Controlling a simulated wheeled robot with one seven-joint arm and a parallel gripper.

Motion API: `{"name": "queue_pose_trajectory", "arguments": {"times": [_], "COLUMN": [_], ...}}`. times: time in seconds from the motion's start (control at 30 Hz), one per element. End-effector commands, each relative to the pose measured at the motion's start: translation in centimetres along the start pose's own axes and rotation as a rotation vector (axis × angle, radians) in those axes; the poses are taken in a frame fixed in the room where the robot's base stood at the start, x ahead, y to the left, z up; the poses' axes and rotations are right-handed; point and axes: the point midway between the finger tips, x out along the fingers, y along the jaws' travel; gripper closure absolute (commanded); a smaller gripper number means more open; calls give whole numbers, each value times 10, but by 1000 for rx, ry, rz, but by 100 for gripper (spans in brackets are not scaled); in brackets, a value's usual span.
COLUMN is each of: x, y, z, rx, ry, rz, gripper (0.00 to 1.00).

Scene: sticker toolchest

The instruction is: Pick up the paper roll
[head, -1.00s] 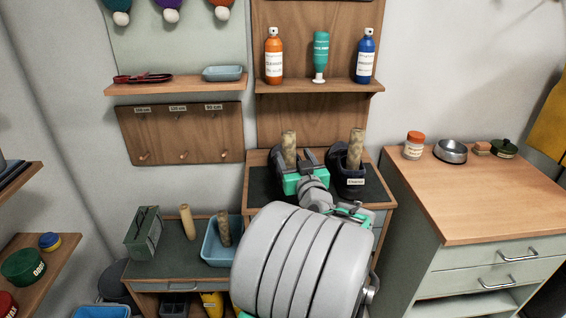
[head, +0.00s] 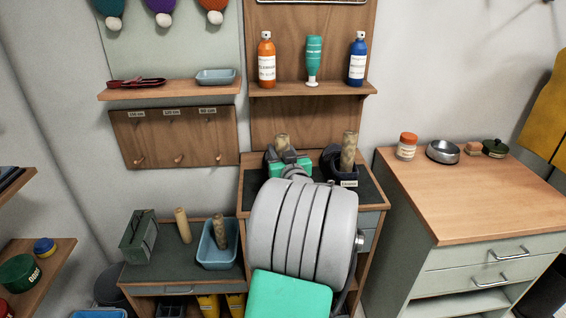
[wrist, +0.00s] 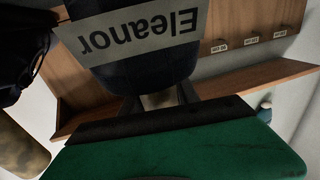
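A mottled tan paper roll (head: 282,142) stands upright at the left of the small workbench's top. My gripper (head: 281,156) is at this roll, with its dark fingers on either side; its green body hides the lower part. In the wrist view a beige piece of the roll (wrist: 160,100) shows between the fingers, and I cannot tell whether they press on it. A dark holder (wrist: 140,60) labelled "Eleanor" fills the top of the wrist view, upside down. A second roll (head: 348,150) stands in a dark labelled holder (head: 331,167) to the right.
Two more rolls are at lower left: one upright (head: 183,225) on the low shelf, one in a blue tray (head: 212,262). Spray cans and a green bottle (head: 313,60) stand on the wall shelf above. A wooden counter (head: 470,200) with drawers is at right.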

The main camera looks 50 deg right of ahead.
Motion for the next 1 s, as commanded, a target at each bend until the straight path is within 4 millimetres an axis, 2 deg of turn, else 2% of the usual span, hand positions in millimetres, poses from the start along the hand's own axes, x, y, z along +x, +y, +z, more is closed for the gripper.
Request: {"name": "queue_pose_trajectory", "arguments": {"times": [0.07, 0.4, 0.67, 0.77, 1.0], "x": [0, 0, 0, 0, 0], "y": [0, 0, 0, 0, 1], "z": [0, 0, -2, -16, -73], "rx": [0, 0, -1, -4, -4], "ry": [0, 0, 1, 3, 5], "rz": [0, 0, 0, 0, -1], "gripper": [72, 100, 100, 100, 100]}}
